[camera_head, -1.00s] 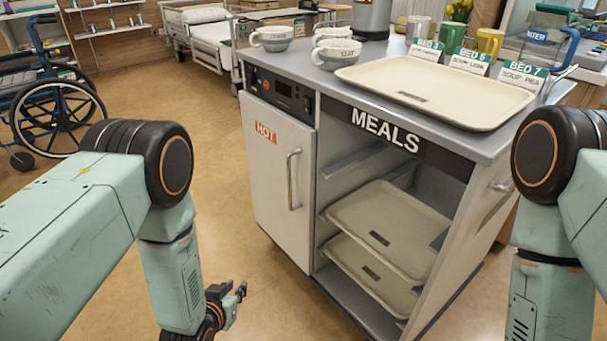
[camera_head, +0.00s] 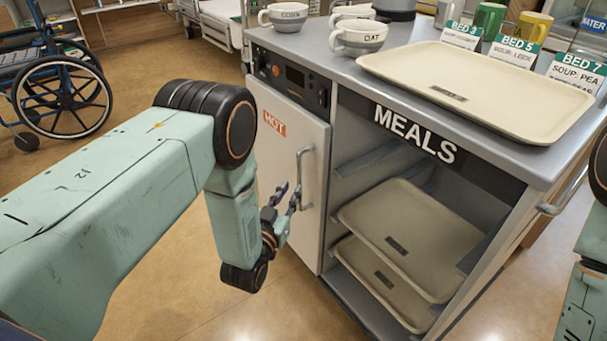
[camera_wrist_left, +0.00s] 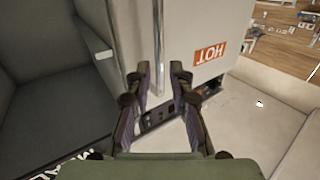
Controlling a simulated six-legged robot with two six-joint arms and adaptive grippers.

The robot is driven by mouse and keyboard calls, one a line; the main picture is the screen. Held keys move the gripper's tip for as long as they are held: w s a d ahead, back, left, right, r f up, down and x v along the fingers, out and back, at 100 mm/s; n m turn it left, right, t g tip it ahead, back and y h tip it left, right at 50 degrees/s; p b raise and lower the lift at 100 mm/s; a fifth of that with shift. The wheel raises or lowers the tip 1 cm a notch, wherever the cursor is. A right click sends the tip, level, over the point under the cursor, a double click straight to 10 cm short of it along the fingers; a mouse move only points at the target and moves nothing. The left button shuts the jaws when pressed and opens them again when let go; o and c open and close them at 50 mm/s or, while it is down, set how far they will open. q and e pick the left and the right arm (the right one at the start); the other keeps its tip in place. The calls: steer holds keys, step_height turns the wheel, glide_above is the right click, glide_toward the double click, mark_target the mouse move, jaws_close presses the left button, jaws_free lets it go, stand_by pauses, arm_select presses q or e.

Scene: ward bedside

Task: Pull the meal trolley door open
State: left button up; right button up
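The meal trolley (camera_head: 440,170) stands right of centre in the head view. Its pale door (camera_head: 285,150), marked HOT, looks shut on the left side. The door's vertical metal handle (camera_head: 302,175) is near its right edge. My left gripper (camera_head: 288,192) is in front of the door, beside the handle, with its fingers apart. In the left wrist view, the handle (camera_wrist_left: 158,45) shows between the open fingertips (camera_wrist_left: 160,72), and the HOT label (camera_wrist_left: 209,53) is to the right. I cannot tell whether the fingers touch the handle. My right gripper is out of view.
More trays (camera_head: 410,235) lie in the open bay beside the door. A wheelchair (camera_head: 62,90) stands at left. The floor before the door is clear.

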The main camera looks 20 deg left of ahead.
mark_target(299, 179)
arm_select(q)
steer(key=w, duration=0.2)
steer(key=w+b, duration=0.2)
steer(key=w, duration=0.1)
steer(key=shift+w+d+f, duration=0.1)
steer(key=shift+w+d, duration=0.15)
steer(key=shift+w, duration=0.1)
steer(key=shift+w+d+b, duration=0.1)
steer(key=shift+w+b, duration=0.2)
steer(key=shift+w, duration=0.2)
jaws_close()
